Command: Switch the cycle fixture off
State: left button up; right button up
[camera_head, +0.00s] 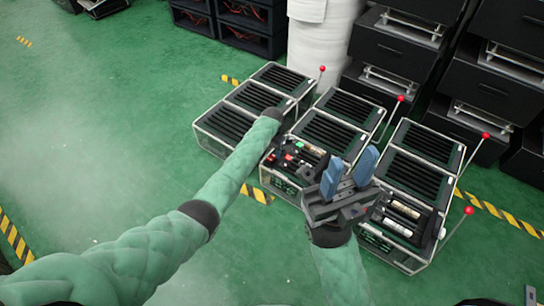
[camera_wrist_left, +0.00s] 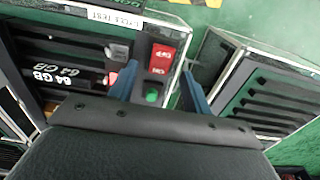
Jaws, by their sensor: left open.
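The cycle fixture is the middle box (camera_head: 327,131), with black slots on top. In the left wrist view its white "CYCLE TEST" label (camera_wrist_left: 115,17) shows, along with a red switch (camera_wrist_left: 162,58) marked with white lettering and a green button or lamp (camera_wrist_left: 152,94) beside it. My left gripper (camera_wrist_left: 160,72) is open, its blue fingers on either side of the red switch. Contact cannot be told. In the head view my left arm hides that gripper. My right gripper (camera_head: 351,163) is open and empty, above the near part of the fixtures.
A similar fixture (camera_head: 222,124) stands on the left and another (camera_head: 425,146) on the right. Red-knobbed levers (camera_head: 401,98) rise beside them. Black racks (camera_head: 395,50) and a white column (camera_head: 318,40) stand behind. Green floor at left is clear.

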aim_at(272, 157)
pick_arm(q)
jog(key=shift+f+b, duration=0.35)
jog(key=shift+f, duration=1.2)
jog(key=c, duration=1)
